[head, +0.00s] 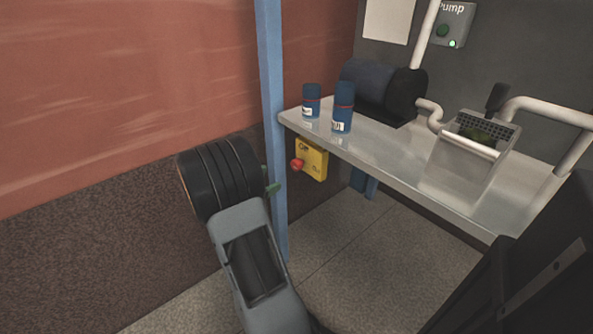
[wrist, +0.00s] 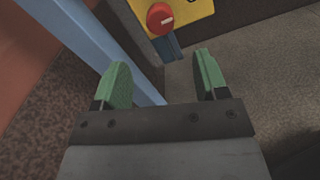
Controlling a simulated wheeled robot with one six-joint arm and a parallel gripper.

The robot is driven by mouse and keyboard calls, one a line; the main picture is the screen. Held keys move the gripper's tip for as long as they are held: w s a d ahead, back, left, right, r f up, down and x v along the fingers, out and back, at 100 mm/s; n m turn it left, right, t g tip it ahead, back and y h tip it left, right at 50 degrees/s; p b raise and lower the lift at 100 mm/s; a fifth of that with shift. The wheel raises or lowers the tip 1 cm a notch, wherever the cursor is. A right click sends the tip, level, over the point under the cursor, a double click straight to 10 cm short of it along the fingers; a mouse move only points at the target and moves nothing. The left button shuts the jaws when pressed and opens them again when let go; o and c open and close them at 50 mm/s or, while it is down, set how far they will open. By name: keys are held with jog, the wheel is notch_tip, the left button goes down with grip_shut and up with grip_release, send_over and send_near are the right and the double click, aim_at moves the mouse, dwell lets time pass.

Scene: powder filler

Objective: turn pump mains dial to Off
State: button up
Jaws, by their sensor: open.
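The pump mains dial is a red knob (head: 297,165) on a yellow plate (head: 314,160) under the front left corner of the metal bench. In the wrist view the red knob (wrist: 160,19) shows a pale mark on its face, and part of the yellow plate (wrist: 195,12) is cut off by the top edge. My gripper (wrist: 160,75) is open and empty, its green fingers apart, with the knob beyond the fingertips and not touched. In the head view only a green fingertip (head: 273,188) shows, left of and below the knob; the rest is hidden behind my wrist.
A blue post (head: 271,90) stands just left of the dial and close to my gripper. The metal bench (head: 400,160) carries two blue bottles (head: 343,107), a dark motor (head: 375,88) and a hopper (head: 465,150). A pump switch box (head: 450,28) hangs on the wall. Floor below is clear.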

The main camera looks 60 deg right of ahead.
aim_at(294, 166)
jog(key=b+x, duration=0.2)
jog(key=x, duration=0.9)
jog(key=shift+s+d, duration=0.1)
jog(key=shift+s, duration=0.05)
jog(key=shift+c, duration=0.5)
jog(key=c, duration=0.8)
jog(key=shift+c, duration=0.2)
